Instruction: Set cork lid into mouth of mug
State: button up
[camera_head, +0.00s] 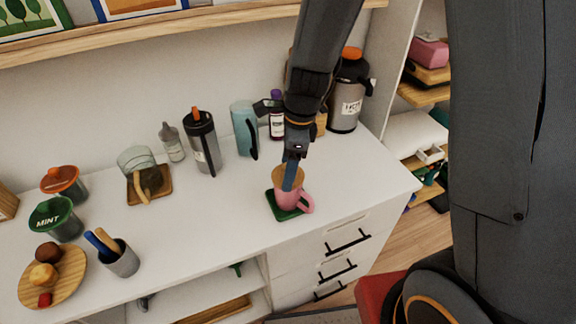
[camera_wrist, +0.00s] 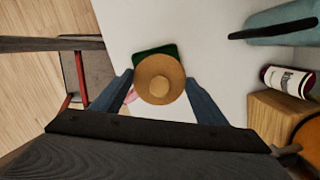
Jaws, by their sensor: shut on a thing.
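A pink mug (camera_head: 291,196) with its handle to the right stands upright on a green coaster (camera_head: 280,210) near the counter's front edge. The round cork lid (camera_head: 287,176) is at the mug's mouth; I cannot tell whether it is seated or just above. My gripper (camera_head: 291,178) points down over the mug and is shut on the lid. In the wrist view the lid (camera_wrist: 160,79) with its small knob lies between the two blue fingers (camera_wrist: 160,88). It hides nearly all of the mug; a bit of pink (camera_wrist: 129,97) and the green coaster (camera_wrist: 152,51) show behind it.
A blue-green mug (camera_head: 243,129), a dark-lidded tumbler (camera_head: 202,142) and a grey flask (camera_head: 347,95) stand behind. A pen cup (camera_head: 121,259), jars and a wooden plate (camera_head: 57,280) are at left. The white counter (camera_head: 205,225) left of the mug is clear.

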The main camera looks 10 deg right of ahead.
jog(key=shift+f, duration=0.4)
dwell(0.6)
jog(key=o, duration=1.1)
jog(key=shift+d+r+b, duration=0.15)
jog(key=shift+d+r, duration=0.05)
jog(key=shift+r, duration=1.1)
jog(key=shift+d+r+b, duration=0.1)
jog(key=shift+d+r, duration=0.1)
jog(key=shift+r, duration=1.1)
jog(key=shift+d+r+b, duration=0.15)
jog(key=shift+d+r, duration=0.05)
jog(key=shift+r, duration=1.1)
jog(key=shift+s+d+f+n, duration=0.1)
jog(key=shift+s+d+n, duration=0.15)
jog(key=shift+d+n, duration=0.35)
jog(key=s+d+f+n+b, duration=0.1)
jog(key=s+d+n, duration=0.2)
jog(key=n, duration=0.6)
jog(key=s+d+f+n+t+h+b, duration=0.1)
jog(key=s+d+n, duration=0.3)
jog(key=d+n, duration=0.3)
jog(key=shift+d+n+h+b, duration=0.2)
jog(key=shift+n+h+b, duration=0.15)
jog(key=shift+n, duration=0.75)
